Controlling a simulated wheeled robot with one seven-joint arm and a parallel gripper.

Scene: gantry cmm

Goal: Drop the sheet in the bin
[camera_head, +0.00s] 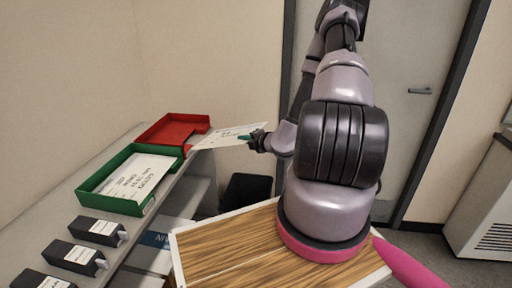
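The white sheet (222,136) with printed text is held out flat, slightly tilted, over the gap between the shelf and my arm. My gripper (246,138) is shut on its right edge. The sheet's left end is close to the red tray's right side; I cannot tell whether they touch. The black bin (248,187) stands on the floor below and slightly right of the sheet. Its lower part is hidden by my wooden-topped base, and its inside is dark.
A red tray (160,133) and a green tray (112,204) holding a printed sheet sit on the grey shelf (50,224). Several black labelled boxes (97,230) stand at the shelf's near end. A door (420,120) is behind my arm, and a white cabinet (485,205) stands at right.

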